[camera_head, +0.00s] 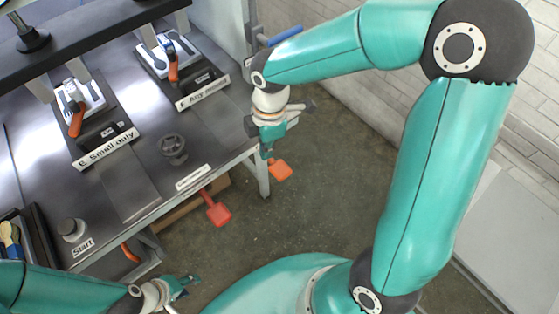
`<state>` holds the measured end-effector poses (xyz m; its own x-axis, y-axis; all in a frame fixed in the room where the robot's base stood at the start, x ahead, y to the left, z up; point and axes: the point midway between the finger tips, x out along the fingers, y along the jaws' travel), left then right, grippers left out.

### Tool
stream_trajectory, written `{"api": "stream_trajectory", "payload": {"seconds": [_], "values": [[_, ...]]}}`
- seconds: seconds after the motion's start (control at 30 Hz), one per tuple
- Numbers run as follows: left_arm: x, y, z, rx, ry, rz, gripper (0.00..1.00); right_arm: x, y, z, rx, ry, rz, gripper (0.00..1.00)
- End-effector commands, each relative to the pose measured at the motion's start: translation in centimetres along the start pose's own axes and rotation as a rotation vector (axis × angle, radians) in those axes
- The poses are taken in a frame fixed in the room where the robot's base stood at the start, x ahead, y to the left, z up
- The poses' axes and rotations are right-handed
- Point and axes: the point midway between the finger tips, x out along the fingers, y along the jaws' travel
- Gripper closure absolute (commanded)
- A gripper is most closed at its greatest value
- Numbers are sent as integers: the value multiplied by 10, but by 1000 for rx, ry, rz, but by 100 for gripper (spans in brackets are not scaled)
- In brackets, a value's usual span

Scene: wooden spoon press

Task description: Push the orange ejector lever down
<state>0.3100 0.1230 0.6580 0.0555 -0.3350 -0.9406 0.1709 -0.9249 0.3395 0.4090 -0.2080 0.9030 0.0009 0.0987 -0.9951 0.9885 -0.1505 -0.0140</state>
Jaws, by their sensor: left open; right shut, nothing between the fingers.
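An orange lever paddle (280,170) sticks out beyond the right end of the steel bench, low over the floor. I take it to be the ejector lever. My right gripper (267,150) points down just above and to the left of this paddle in the picture, shut and empty. I cannot tell whether its fingertips touch the lever; the lever's inner end is hidden behind the gripper. My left gripper (184,284) is open and empty at the bottom left, in front of the bench.
A red paddle lever (217,213) juts from the bench front. The steel bench (125,185) carries two clamps with orange handles (76,123) (172,72), a dark knob (173,147) and a Start button (72,229). A brick wall (380,100) stands at right; the floor between is clear.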

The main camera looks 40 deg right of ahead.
Motion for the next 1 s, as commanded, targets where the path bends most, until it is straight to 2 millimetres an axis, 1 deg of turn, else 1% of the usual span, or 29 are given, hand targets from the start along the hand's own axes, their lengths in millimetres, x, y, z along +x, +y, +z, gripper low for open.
{"api": "stream_trajectory", "payload": {"seconds": [0.03,0.1,0.2,0.3,0.57,0.67,0.77,0.87,1.0], "values": [[0,0,0,0,0,0,59,-24,1,7,-74,-29,15,100],[-1,0,0,0,0,0,59,-44,-2,16,-153,-64,14,100],[-1,0,0,0,0,0,59,-60,-5,24,-215,-93,8,100],[-1,0,0,0,0,0,59,-65,-7,26,-232,-102,4,100],[-1,0,0,0,0,0,59,-63,-7,26,-230,-101,2,100],[-1,0,0,0,0,0,59,-60,-7,26,-229,-100,1,100],[0,0,0,0,0,0,59,-51,-7,27,-229,-101,-1,100],[0,0,0,0,0,0,59,-38,-8,29,-228,-100,-3,100],[1,0,0,0,0,0,59,-11,-7,31,-228,-99,-4,100]]}}
